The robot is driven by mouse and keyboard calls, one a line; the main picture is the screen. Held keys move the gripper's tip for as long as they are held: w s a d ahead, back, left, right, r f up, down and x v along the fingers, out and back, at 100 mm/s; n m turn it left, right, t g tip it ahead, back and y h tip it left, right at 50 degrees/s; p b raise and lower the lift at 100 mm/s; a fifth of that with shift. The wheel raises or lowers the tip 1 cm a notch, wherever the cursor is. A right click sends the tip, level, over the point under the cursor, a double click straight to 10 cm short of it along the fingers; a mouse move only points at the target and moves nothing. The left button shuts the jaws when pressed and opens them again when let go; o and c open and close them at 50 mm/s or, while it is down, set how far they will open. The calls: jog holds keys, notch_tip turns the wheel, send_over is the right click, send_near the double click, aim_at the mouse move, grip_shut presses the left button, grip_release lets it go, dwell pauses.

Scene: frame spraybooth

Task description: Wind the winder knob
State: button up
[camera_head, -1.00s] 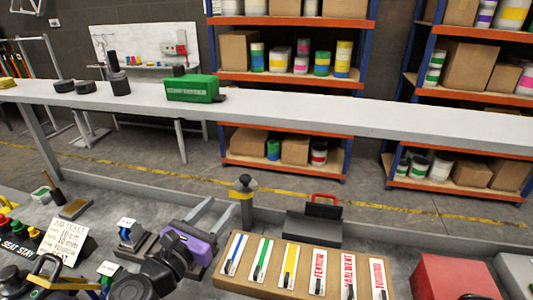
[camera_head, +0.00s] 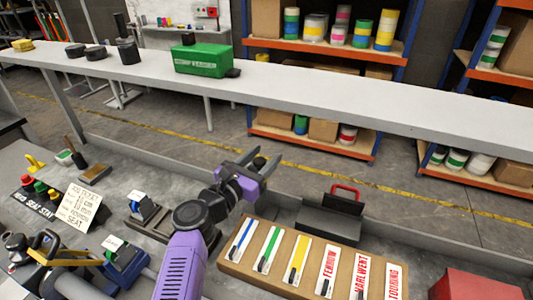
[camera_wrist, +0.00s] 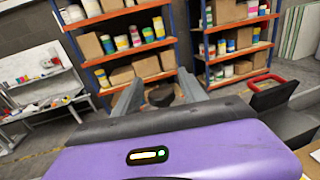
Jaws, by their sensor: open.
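My gripper (camera_head: 263,166) is open in the head view, at the end of my purple arm, over the rail behind the front table. In the wrist view, its two grey fingers (camera_wrist: 163,95) stand apart. Between them, farther on, a dark round knob (camera_wrist: 161,96) shows; I take it for the winder knob. I cannot tell whether the fingers touch it. In the head view now the knob is hidden behind my gripper.
A brown board (camera_head: 262,240) with coloured strips and lettered cards lies right of my arm. A black box with a red handle (camera_head: 333,212) stands behind it. A grey bench (camera_head: 330,95) with a green case (camera_head: 207,61) runs across. Shelves stand behind.

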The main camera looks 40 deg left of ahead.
jog(key=shift+w, duration=0.65)
jog(key=shift+c, duration=0.3)
grip_shut()
jog(key=shift+n+y+p, duration=0.4)
jog(key=shift+y+p, duration=0.2)
jog(key=shift+p, duration=0.05)
